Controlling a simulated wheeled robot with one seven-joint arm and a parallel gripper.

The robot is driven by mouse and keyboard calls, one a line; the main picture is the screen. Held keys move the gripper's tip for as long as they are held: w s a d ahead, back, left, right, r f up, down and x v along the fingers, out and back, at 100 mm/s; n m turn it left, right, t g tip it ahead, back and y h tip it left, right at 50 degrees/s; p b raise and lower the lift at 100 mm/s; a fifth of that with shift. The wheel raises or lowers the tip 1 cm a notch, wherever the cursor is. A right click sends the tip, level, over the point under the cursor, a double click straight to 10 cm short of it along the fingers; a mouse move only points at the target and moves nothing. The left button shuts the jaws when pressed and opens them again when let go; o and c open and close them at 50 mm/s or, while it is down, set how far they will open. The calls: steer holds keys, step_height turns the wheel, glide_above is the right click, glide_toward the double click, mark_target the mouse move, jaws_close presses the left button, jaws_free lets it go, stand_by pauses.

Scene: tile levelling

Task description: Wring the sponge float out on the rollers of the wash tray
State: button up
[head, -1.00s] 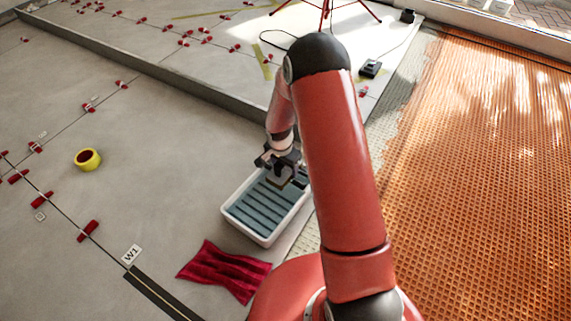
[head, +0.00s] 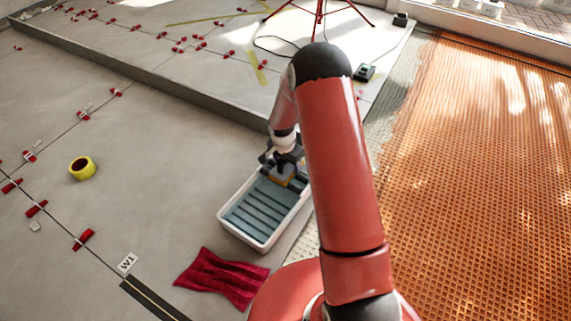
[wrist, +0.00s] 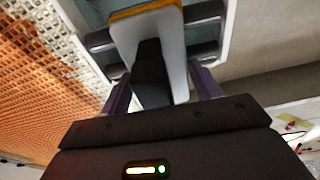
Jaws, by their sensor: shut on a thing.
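My gripper (head: 284,172) is over the far end of the tray, partly hidden by my red arm in the head view. In the wrist view my gripper (wrist: 165,85) is shut on the dark handle of the sponge float (wrist: 172,40). I cannot tell whether the sponge touches the rollers.
A crumpled red cloth (head: 222,278) lies just in front of the tray. A yellow tape roll (head: 82,168) and several red levelling wedges (head: 84,239) are on the grey tiles to the left. Orange matting (head: 480,180) covers the right. A raised tile edge (head: 150,75) runs behind.

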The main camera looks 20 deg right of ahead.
mark_target(281, 163)
steer(key=shift+w+d+f, duration=0.1)
steer(key=shift+w+d, duration=0.4)
steer(key=shift+d, duration=0.2)
steer(key=shift+s+a, duration=0.65)
steer(key=shift+a, duration=0.25)
steer(key=shift+s+a, duration=1.25)
steer(key=shift+a, duration=0.2)
steer(key=shift+r+p, duration=2)
steer(key=shift+r, duration=1.6)
steer(key=shift+s, duration=0.1)
